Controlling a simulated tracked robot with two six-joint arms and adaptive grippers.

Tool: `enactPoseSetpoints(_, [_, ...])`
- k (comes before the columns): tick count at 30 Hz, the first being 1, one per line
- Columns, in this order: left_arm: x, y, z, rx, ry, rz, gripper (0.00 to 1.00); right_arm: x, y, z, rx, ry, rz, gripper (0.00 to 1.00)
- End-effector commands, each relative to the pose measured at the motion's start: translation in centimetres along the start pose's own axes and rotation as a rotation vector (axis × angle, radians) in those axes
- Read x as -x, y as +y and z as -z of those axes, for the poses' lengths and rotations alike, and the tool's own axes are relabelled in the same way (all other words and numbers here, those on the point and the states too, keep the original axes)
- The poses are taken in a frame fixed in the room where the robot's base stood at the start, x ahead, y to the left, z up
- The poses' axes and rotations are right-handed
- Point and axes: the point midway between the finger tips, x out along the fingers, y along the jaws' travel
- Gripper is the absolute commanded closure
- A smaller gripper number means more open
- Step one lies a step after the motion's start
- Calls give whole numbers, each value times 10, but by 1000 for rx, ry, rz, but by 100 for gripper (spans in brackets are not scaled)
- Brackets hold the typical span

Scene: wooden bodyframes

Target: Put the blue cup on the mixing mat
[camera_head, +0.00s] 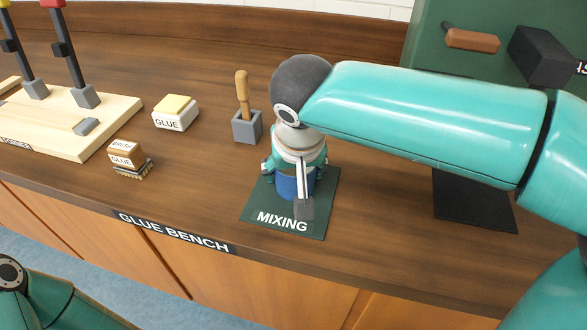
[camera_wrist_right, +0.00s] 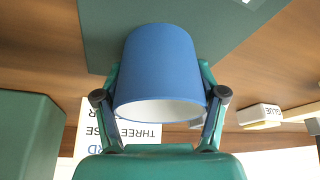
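The blue cup (camera_head: 287,187) is upright at the dark green mixing mat (camera_head: 260,207), partly hidden by my right gripper. In the right wrist view the cup (camera_wrist_right: 165,60) fills the middle, its pale open end toward the camera. My right gripper (camera_wrist_right: 160,85) has one finger on each side of the cup, apparently touching its wall. In the head view my right gripper (camera_head: 296,176) points down over the mat. The cup's base is over the mat, but I cannot tell whether it touches. My left gripper is out of view; only part of my left arm shows at the lower left.
A glue box (camera_head: 174,115), a glue brush block (camera_head: 127,157) and a grey holder with a wooden-handled tool (camera_head: 247,126) stand left of the mat. A pale wooden clamp frame (camera_head: 105,120) lies farther left. A black mat (camera_head: 472,203) lies to the right, under my arm.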

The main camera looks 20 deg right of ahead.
Motion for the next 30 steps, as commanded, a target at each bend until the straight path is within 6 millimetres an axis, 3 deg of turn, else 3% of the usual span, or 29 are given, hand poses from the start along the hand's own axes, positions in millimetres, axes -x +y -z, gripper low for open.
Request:
enactPoseSetpoints(3, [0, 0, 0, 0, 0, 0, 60, 0, 0, 0, 0, 0, 0, 9])
enactPoseSetpoints(17, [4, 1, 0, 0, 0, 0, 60, 9, 0, 2, 0, 2, 1, 9])
enactPoseSetpoints(30, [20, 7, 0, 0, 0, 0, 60, 91, -1, 2, 0, 3, 4, 9])
